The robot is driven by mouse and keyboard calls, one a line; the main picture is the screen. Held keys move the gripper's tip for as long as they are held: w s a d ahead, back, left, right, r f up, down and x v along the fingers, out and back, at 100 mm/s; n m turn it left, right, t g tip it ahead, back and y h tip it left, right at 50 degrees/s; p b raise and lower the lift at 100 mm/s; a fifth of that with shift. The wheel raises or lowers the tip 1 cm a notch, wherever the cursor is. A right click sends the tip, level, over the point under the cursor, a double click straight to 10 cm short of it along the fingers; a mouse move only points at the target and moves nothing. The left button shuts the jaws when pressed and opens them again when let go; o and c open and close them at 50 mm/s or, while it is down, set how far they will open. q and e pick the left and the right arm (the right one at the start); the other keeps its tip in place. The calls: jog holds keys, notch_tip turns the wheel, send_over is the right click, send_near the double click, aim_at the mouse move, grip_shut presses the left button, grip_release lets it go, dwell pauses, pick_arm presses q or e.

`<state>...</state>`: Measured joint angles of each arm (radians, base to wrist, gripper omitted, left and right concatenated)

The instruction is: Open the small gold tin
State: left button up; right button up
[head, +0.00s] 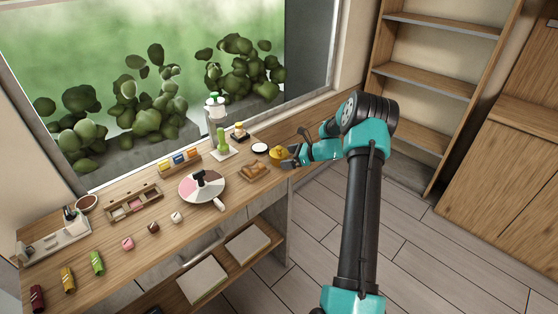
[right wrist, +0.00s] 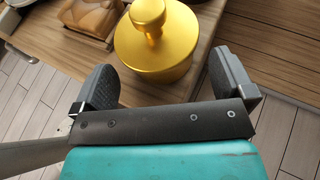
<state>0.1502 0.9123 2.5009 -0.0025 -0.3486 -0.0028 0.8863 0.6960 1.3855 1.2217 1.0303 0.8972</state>
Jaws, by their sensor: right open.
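The small gold tin (head: 278,154) stands upright near the right end of the wooden table. In the right wrist view the gold tin (right wrist: 160,58) shows a round lid with a ball-shaped knob (right wrist: 147,14) on top; the lid sits on the tin. My right gripper (head: 289,160) is at the tin's right side. In the right wrist view my right gripper (right wrist: 160,78) is open, one finger on either side of the tin's near part, with gaps showing and nothing held. My left gripper is not in view.
A wooden tray with brown items (head: 254,172) lies just left of the tin. A white disc with a dark rim (head: 260,148) lies behind it. A round sectioned board (head: 190,193) is at mid-table. The table's right edge (head: 292,169) is close to my gripper.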

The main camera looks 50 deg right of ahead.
aim_at(284, 154)
jog(key=shift+x, duration=1.15)
jog(key=c, duration=0.8)
jog(key=shift+c, duration=0.2)
jog(key=shift+r, duration=0.9)
notch_tip(284, 154, up, 2)
jog(key=shift+s+a, duration=0.1)
jog(key=shift+s, duration=0.05)
jog(key=s+a+r, duration=0.1)
jog(key=s+a, duration=0.9)
jog(key=a, duration=0.1)
jog(key=shift+s+a, duration=0.2)
jog(key=shift+a, duration=0.2)
